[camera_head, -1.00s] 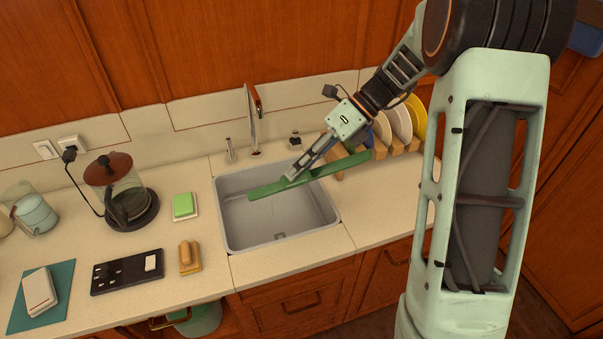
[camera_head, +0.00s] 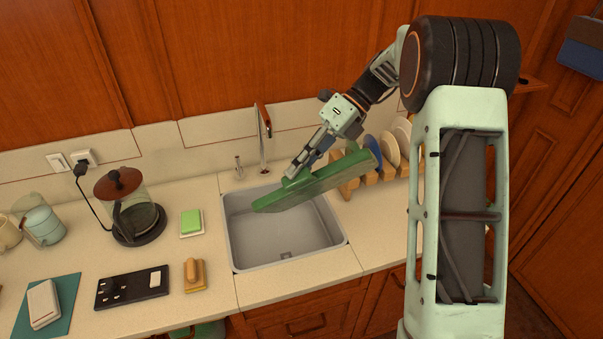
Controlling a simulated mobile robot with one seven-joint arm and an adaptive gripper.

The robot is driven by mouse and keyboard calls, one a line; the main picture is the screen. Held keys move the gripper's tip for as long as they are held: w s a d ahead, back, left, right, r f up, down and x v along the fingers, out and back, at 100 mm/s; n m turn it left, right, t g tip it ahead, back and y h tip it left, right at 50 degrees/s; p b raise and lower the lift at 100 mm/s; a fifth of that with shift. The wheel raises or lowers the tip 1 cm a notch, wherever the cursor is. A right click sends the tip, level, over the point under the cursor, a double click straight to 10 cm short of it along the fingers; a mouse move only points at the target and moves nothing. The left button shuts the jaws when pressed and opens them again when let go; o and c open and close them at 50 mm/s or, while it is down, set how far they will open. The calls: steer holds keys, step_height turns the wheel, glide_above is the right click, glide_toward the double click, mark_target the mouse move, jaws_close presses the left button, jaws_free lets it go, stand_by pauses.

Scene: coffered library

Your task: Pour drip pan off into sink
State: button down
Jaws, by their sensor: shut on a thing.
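The green drip pan (camera_head: 325,183) is held over the right back part of the grey sink (camera_head: 258,254). It is tilted, with its left end lower and over the basin and its right end higher, near the dish rack. My gripper (camera_head: 294,174) is shut on the pan's back edge, left of its middle. I cannot tell whether any liquid is in the pan or leaving it. The pan hides part of the sink's back right rim and some of the rack.
A tap (camera_head: 264,140) stands behind the sink. A wooden dish rack (camera_head: 345,187) with plates stands right of it. Left are a green sponge (camera_head: 191,222), a wooden brush (camera_head: 194,273), a black panel (camera_head: 131,288) and a glass coffee press (camera_head: 135,214). The counter right of the sink is mostly clear.

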steer(key=shift+m+g, duration=0.4)
steer(key=shift+g, duration=0.4)
steer(key=shift+w+a+r, duration=0.25)
steer(key=shift+w+r, duration=0.1)
steer(key=shift+w, duration=0.25)
steer(key=shift+w+a+r, duration=0.25)
steer(key=shift+w+r, duration=0.15)
steer(key=shift+w, duration=0.2)
steer(key=shift+w+a+r, duration=0.25)
steer(key=shift+w+r, duration=0.1)
steer(key=shift+w, duration=0.25)
stand_by(0.4)
